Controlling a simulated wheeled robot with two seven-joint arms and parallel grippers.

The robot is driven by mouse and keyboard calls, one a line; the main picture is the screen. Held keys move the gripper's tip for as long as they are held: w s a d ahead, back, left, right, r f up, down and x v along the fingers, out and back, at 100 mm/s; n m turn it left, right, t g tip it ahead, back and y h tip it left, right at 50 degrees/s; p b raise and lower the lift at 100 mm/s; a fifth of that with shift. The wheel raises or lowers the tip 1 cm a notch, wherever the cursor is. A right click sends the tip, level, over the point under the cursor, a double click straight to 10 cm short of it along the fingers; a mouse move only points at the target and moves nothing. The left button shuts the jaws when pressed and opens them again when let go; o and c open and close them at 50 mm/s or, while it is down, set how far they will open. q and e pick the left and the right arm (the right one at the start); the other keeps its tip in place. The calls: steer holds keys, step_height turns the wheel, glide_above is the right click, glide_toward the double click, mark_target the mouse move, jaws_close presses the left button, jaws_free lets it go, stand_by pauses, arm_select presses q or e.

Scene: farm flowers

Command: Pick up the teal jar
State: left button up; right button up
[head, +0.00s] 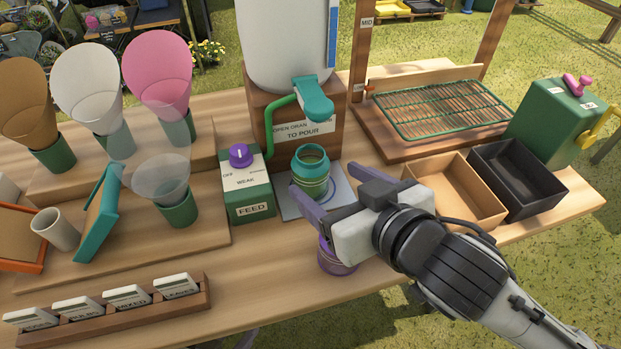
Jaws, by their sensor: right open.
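The teal jar (311,165) stands upright and open-topped on a pale plate (345,193) in front of the dispenser. My right gripper (320,178) comes in from the lower right with its purple fingers spread. One finger reaches across the jar's lower left front and the other lies to its right. The jar seems to be between them; I cannot tell whether either finger touches it. My left gripper is not in view.
A purple jar (337,262) stands partly hidden below my right gripper. The dispenser's teal spout (313,98) hangs just above the teal jar. A green FEED box (246,186) is close on the left. Cardboard (455,185) and black (515,178) trays sit right.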

mark_target(318, 172)
steer(key=x, duration=0.5)
steer(key=shift+w+f+b, duration=0.15)
steer(key=shift+w+b, duration=0.2)
steer(key=shift+c, duration=0.5)
steer(key=c, duration=1.1)
steer(key=shift+c, duration=0.9)
